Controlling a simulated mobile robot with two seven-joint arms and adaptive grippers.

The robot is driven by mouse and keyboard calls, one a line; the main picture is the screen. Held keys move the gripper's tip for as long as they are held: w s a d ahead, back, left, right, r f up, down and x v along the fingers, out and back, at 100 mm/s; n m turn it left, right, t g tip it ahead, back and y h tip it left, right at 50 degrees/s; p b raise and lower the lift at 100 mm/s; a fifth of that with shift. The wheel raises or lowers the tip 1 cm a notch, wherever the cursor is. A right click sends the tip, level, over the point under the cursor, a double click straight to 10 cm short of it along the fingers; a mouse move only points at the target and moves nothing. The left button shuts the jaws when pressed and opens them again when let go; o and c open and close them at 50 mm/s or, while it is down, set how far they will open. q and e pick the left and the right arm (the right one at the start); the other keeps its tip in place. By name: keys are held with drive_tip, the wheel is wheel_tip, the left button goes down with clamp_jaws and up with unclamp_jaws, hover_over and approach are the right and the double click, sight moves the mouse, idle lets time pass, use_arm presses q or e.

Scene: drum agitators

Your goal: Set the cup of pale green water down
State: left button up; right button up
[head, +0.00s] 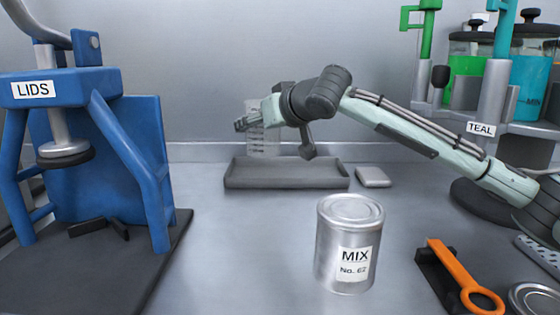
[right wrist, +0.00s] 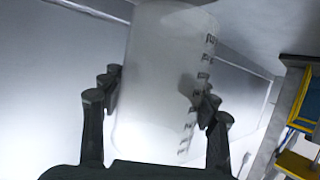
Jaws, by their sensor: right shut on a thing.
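The cup (head: 264,142) is a clear, pale beaker with graduation marks; it also shows large in the right wrist view (right wrist: 158,85). My right gripper (head: 246,122) is shut on it, with one finger on each side of its wall in the right wrist view (right wrist: 160,97). In the head view the cup is upright, just above or behind the back left part of a shallow grey tray (head: 285,184). I cannot tell whether its base touches anything. The tint of the water is hard to make out. My left gripper is not in view.
A silver can labelled MIX (head: 334,252) stands front centre. A blue press labelled LIDS (head: 105,85) is at left. A small grey block (head: 373,177) lies right of the tray. An orange-handled tool (head: 455,272) and the TEAL dispenser (head: 492,110) are at right. The bench front left of the can is clear.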

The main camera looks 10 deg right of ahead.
drive_tip(key=w+d+f, duration=0.2)
drive_tip(key=f, duration=0.1)
drive_tip(key=w+d+f, duration=0.2)
drive_tip(key=f, duration=0.1)
drive_tip(key=w+d+f+p, duration=0.1)
drive_tip(key=w+d+f, duration=0.1)
drive_tip(key=f, duration=0.1)
drive_tip(key=shift+d, duration=0.25)
drive_tip(key=shift+f, duration=0.2)
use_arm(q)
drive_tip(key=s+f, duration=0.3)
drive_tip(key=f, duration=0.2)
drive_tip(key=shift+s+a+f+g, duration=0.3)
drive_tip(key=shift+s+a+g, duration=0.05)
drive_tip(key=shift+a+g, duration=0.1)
use_arm(e)
drive_tip(key=shift+f, duration=0.1)
drive_tip(key=o, duration=1.3)
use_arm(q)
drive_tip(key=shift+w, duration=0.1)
use_arm(e)
drive_tip(key=shift+o, duration=0.2)
